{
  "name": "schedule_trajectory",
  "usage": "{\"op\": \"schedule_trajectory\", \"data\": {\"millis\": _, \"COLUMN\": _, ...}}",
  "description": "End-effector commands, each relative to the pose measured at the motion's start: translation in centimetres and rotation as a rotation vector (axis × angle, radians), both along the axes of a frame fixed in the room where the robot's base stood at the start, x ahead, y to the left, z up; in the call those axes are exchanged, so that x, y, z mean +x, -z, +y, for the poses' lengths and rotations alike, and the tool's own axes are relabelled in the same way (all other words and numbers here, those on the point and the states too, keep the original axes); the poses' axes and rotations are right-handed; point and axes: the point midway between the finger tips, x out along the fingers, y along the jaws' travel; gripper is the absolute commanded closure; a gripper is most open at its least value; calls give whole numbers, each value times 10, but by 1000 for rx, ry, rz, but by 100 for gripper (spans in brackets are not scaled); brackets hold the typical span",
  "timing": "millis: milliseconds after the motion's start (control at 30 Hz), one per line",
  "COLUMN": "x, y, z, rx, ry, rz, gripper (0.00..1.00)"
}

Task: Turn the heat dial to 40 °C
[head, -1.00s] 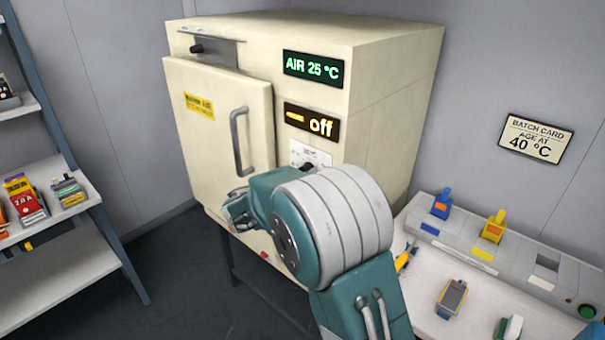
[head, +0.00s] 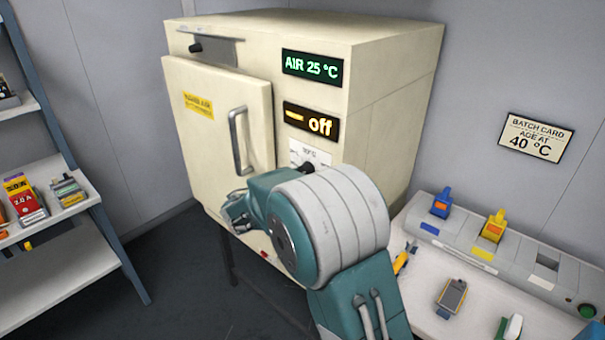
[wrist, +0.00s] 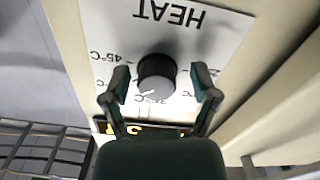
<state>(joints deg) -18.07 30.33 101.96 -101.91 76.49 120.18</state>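The heat dial (wrist: 156,76) is a dark round knob with a pale face on a white plate (wrist: 205,45) marked HEAT, upside down in the wrist view. Its labels include 45 °C; the others are partly hidden or hard to read. My gripper (wrist: 159,92) is open, with one finger on each side of the dial and visible gaps between. The amber display (head: 311,122) reads off, and the green display (head: 312,67) reads AIR 25 °C. Both are on the cream oven (head: 390,110).
The oven door (head: 205,145) has a grey handle and stands slightly proud of the body. A batch card (head: 536,137) reads AGE AT 40 °C. A bench with coloured items (head: 425,280) stands right, and a shelf (head: 65,270) stands left.

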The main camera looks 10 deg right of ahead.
Motion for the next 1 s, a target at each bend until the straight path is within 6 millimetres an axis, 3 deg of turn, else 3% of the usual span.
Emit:
{"op": "schedule_trajectory", "data": {"millis": 433, "x": -4, "y": -5, "z": 6, "rx": -1, "ry": -3, "rz": -10, "gripper": 15}}
{"op": "schedule_trajectory", "data": {"millis": 1000, "x": -63, "y": -3, "z": 90, "rx": -2, "ry": -3, "rz": -9, "gripper": 15}}
